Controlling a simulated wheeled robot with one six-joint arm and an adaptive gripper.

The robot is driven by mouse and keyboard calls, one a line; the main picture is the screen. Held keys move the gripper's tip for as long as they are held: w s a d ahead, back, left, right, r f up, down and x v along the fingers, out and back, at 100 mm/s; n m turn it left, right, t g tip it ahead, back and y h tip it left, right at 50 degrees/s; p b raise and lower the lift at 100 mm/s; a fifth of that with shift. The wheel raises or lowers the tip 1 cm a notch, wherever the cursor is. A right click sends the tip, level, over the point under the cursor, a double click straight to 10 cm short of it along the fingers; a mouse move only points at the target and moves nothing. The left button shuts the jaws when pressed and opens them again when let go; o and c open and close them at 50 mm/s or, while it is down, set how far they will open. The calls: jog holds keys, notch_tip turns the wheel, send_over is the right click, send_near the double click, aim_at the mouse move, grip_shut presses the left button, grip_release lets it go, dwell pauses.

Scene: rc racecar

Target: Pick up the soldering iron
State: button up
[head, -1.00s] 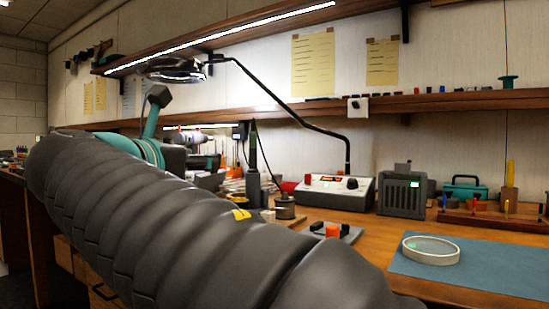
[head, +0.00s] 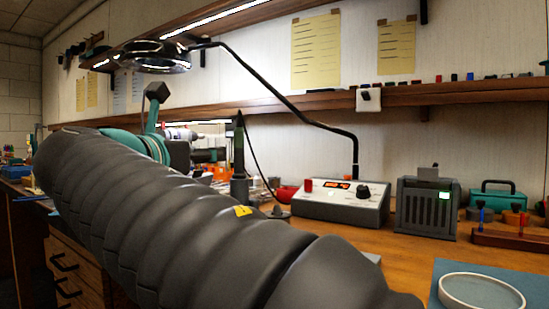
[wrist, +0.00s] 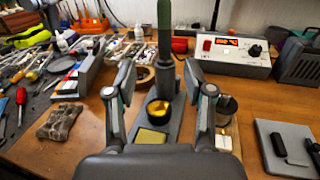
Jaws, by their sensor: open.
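The soldering iron (wrist: 164,22) stands upright in its holder, with its green handle at the top edge of the wrist view. The holder (wrist: 166,78) has a grey base with a yellow sponge and a round cup of yellow material. In the head view the iron (head: 239,148) is a dark upright shape beyond my arm; my arm hides part of the area below it. My gripper (wrist: 159,80) is open and empty in the wrist view. Its two fingers appear on either side of the holder, with the iron between them in the picture; the remaining distance is hard to tell.
A soldering station (head: 340,200) stands behind and right of the iron. A magnifier lamp (head: 155,55) hangs above on a bent arm. A metal cup (wrist: 226,109) is by the right finger. Tools and a brown lump (wrist: 60,122) lie at left; a grey pad (wrist: 285,140) lies right.

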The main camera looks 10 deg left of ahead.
aim_at(237, 148)
jog(key=w, duration=0.2)
jog(key=w+d, duration=0.1)
jog(key=w, duration=0.4)
jog(key=shift+w+d, duration=0.2)
jog(key=shift+d, duration=0.1)
jog(key=shift+w+d+r, duration=0.1)
jog(key=shift+w+d, duration=0.05)
jog(key=shift+w, duration=0.8)
jog(key=shift+w+d+r, duration=0.1)
jog(key=shift+w+d, duration=0.1)
jog(key=shift+w, duration=0.8)
jog(key=shift+w+d+r, duration=0.1)
jog(key=shift+w+d, duration=0.05)
jog(key=shift+w, duration=0.8)
grip_shut()
